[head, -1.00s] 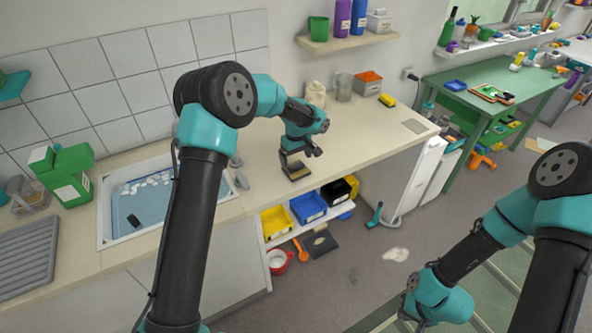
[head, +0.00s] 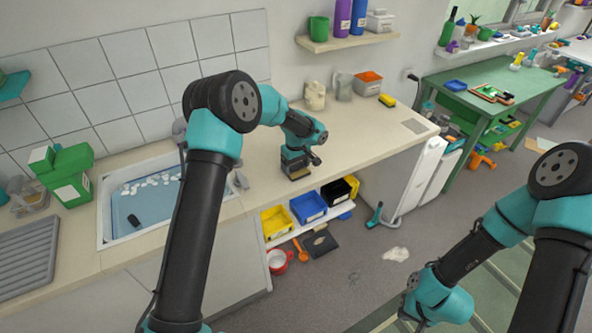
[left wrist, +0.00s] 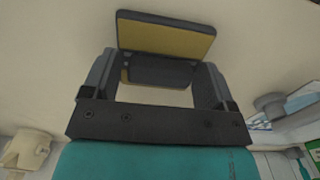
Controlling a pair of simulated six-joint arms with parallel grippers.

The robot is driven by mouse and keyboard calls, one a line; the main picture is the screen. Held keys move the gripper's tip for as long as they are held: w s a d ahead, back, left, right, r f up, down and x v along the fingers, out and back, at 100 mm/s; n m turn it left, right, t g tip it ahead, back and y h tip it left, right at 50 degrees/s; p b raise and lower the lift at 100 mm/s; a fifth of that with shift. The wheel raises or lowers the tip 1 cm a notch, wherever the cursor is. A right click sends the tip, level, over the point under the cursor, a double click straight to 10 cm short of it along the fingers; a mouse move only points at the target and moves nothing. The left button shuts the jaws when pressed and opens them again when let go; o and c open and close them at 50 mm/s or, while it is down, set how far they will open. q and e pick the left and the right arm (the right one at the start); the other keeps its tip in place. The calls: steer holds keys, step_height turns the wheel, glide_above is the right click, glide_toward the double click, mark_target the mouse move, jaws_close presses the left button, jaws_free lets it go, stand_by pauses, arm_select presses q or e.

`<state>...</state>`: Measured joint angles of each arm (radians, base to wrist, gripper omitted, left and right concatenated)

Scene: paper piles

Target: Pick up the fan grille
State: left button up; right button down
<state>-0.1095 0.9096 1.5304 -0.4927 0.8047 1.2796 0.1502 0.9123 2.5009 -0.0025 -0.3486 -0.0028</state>
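I cannot identify the fan grille with certainty in either view. My left gripper (head: 297,174) points down over the counter (head: 352,140), near its front edge. The counter below fills most of that view. My right arm is at the lower right of the head view, low over the floor, and its fingertips do not show.
A sink (head: 112,233) with white pieces is left of my left gripper. Jars (head: 315,96), a yellow block (head: 387,101) and a flat grey square (head: 420,127) lie further right. Yellow (head: 276,222) and blue (head: 308,207) bins sit below.

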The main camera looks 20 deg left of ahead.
mark_target(296, 166)
arm_select(q)
steer(key=c, duration=0.7)
steer(key=shift+r, duration=0.15)
steer(key=shift+r, duration=1.55)
steer(key=shift+s+d+r, duration=0.1)
steer(key=shift+s+r, duration=0.05)
steer(key=shift+s, duration=0.15)
steer(key=s+d, duration=0.1)
steer(key=s, duration=0.4)
steer(key=s+d+r, duration=0.1)
steer(key=s, duration=0.4)
steer(key=s+d, duration=0.2)
steer(key=s, duration=0.2)
steer(key=shift+s+d+r, duration=0.1)
steer(key=shift+s+r, duration=0.05)
steer(key=shift+s, duration=0.25)
